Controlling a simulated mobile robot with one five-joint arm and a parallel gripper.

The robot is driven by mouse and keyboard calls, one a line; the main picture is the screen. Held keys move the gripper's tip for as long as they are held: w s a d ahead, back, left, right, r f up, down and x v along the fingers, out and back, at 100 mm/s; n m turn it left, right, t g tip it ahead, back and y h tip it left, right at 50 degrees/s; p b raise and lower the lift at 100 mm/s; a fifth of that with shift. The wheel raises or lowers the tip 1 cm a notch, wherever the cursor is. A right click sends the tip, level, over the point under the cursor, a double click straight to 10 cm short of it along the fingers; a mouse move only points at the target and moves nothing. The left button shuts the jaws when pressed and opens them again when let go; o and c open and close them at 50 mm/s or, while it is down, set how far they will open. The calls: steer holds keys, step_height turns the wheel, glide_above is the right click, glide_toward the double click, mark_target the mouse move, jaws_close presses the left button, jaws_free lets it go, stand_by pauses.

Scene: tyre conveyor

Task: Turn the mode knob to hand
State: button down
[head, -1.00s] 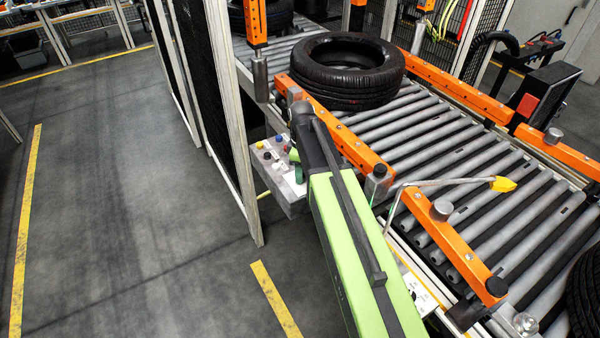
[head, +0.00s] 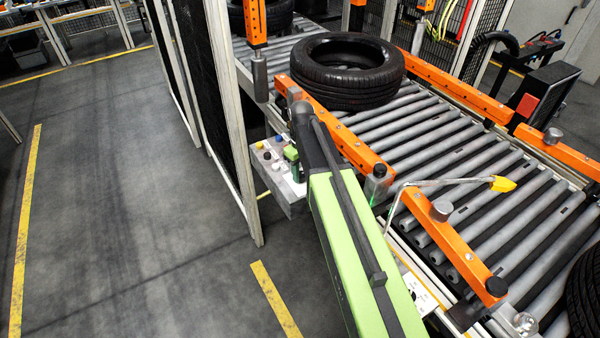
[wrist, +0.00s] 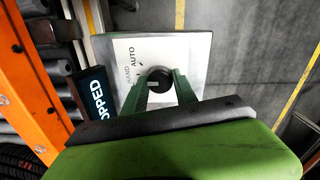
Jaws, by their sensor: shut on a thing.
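The mode knob (wrist: 157,82) is a round black knob on a pale panel (wrist: 190,45), seen in the wrist view with the words AUTO and HAND printed to its left. A small pale mark shows on the knob's face; I cannot tell exactly which word it points to. My gripper (wrist: 159,84) has its two green fingers on either side of the knob and is shut on it. In the head view my gripper (head: 291,155) is at the grey control box (head: 268,170) beside the conveyor, and the knob is hidden there.
A dark display (wrist: 97,92) reading "OPPED" stands beside the panel. An orange rail (head: 345,135) runs close to my arm along the roller conveyor (head: 440,140). A tyre (head: 345,85) lies on the rollers. A fence post (head: 235,140) stands left of the box; the floor beyond is clear.

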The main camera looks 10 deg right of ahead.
mark_target(301, 174)
steer(key=shift+s, duration=0.15)
steer(key=c, duration=1)
jaws_free()
steer(key=shift+o, duration=0.2)
step_height(301, 174, up, 18)
steer(key=p, duration=1.7)
steer(key=shift+f, duration=0.25)
